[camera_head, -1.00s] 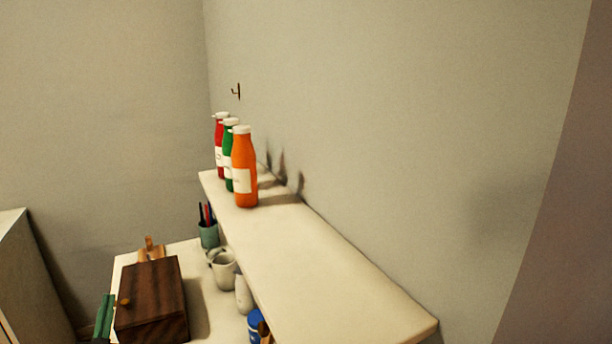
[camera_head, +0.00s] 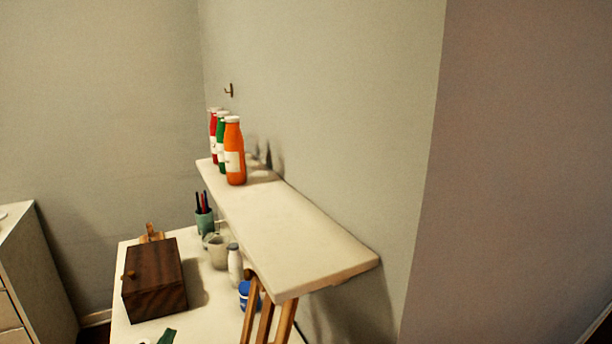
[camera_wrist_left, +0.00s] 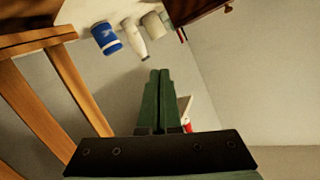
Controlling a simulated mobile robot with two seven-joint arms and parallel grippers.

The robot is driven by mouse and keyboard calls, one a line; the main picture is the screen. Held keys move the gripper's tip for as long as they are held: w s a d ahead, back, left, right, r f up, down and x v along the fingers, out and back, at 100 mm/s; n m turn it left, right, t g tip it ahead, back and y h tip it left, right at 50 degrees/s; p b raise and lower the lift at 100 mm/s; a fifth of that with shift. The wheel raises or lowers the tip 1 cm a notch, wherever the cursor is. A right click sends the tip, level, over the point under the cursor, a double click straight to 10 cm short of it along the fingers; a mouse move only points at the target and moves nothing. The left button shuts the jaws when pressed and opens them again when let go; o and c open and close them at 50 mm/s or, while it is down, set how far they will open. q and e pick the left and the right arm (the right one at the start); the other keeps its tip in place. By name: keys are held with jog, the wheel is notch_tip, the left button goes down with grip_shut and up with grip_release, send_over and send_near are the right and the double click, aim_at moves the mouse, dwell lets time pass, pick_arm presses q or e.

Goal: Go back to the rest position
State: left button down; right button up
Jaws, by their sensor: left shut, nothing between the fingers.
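My left gripper (camera_head: 167,336) shows only as a small green tip at the bottom edge of the head view, below the dark wooden box. In the left wrist view its two green fingers (camera_wrist_left: 158,72) are together, with nothing between them. My right gripper is not in view.
A desk (camera_head: 205,320) bears a wooden box (camera_head: 153,278), a pen cup (camera_head: 204,222), a mug (camera_head: 217,250), a white bottle (camera_head: 235,265) and a blue jar (camera_head: 248,294). Above, a shelf (camera_head: 300,235) holds an orange bottle (camera_head: 235,155) and others. Wooden slats (camera_head: 265,322) stand below its near end.

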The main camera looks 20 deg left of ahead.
pick_arm(q)
jog(key=s+d+f+m+g+h, duration=0.1)
jog(key=s+d+f+g+h, duration=0.25)
jog(key=d, duration=0.45)
jog(key=s+d+f+m+g+h, duration=0.1)
jog(key=s+d+f+g+h, duration=0.2)
jog(key=d, duration=0.6)
jog(key=s+d+f+m+g+h, duration=0.15)
jog(key=s+d+g, duration=0.25)
jog(key=s+d, duration=0.65)
jog(key=w+d+f+t+h, duration=0.1)
jog(key=w+f+t, duration=0.1)
jog(key=f, duration=0.3)
jog(key=w+d+f+t+p, duration=0.1)
jog(key=w+d+f+t, duration=0.1)
jog(key=f, duration=0.3)
jog(key=shift+d+t+h, duration=0.3)
jog(key=shift+t+h, duration=0.1)
jog(key=shift+t, duration=0.45)
